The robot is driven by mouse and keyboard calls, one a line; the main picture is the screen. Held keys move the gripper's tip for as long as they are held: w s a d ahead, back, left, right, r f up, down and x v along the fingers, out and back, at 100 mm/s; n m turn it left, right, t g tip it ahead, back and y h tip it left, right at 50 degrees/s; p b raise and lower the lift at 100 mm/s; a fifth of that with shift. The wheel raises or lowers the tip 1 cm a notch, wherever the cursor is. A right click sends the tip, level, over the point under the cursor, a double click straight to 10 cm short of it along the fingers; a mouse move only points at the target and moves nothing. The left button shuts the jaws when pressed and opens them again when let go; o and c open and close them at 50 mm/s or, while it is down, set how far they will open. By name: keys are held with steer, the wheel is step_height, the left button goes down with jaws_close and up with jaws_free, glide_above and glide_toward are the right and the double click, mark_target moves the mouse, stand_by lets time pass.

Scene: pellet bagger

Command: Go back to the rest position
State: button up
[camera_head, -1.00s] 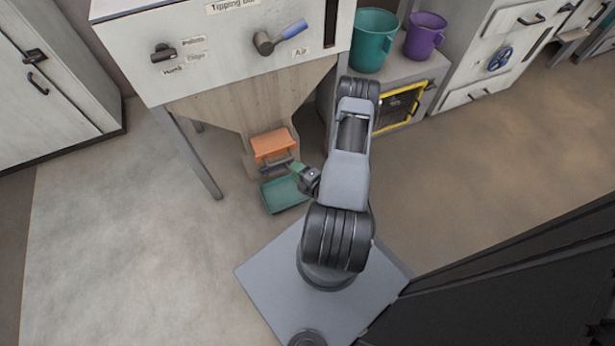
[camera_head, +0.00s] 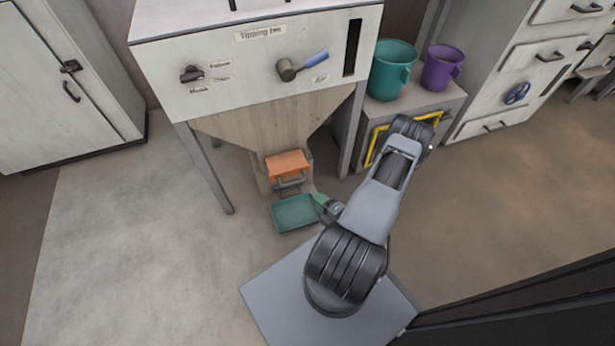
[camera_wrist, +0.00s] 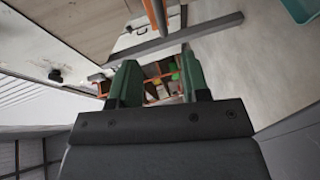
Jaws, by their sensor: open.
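My gripper (camera_head: 322,204) has green fingers and is beside the right end of a teal tray (camera_head: 294,213) on the floor, below the tipping bin (camera_head: 262,60). In the wrist view my gripper (camera_wrist: 157,82) has its two green fingers spread apart with nothing held between them. The bin's wooden hopper (camera_head: 250,138) narrows down to an orange flap (camera_head: 288,164) with a handle under it, just above the tray. Part of the teal tray also shows at the top right of the wrist view (camera_wrist: 302,10).
A low cabinet with a yellow-framed door (camera_head: 372,148) stands right of the bin, carrying a teal jug (camera_head: 390,72) and a purple jug (camera_head: 441,68). A metal bin leg (camera_head: 205,168) stands left of the hopper. Floor to the left and right is clear.

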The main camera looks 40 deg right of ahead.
steer(key=w+a+r+n+g+y+p, duration=0.1)
steer(key=a+r+n+g+y+p, duration=0.35)
steer(key=r+n, duration=0.55)
steer(key=w+a+r+n+g+y+p, duration=0.25)
steer(key=r+n+g+p, duration=0.2)
steer(key=r+n, duration=0.55)
steer(key=w+a+r+n+g+y+p, duration=0.1)
steer(key=a+r+n+g+y+p, duration=0.35)
steer(key=r, duration=0.85)
steer(key=s+a+r+n+h+p, duration=0.1)
steer(key=r+n+h+p, duration=0.5)
steer(key=r+n, duration=0.8)
steer(key=s+a+r+n+t+h+p, duration=0.1)
steer(key=s+a+r+n+h+p, duration=0.1)
steer(key=r+n+h+p, duration=0.5)
step_height(320, 180, up, 12)
steer(key=s+n+p, duration=0.1)
steer(key=n+p, duration=0.3)
steer(key=n, duration=0.4)
steer(key=shift+s+a+r+p, duration=0.15)
steer(key=shift+s+a+p, duration=0.1)
steer(key=shift+s+p, duration=0.15)
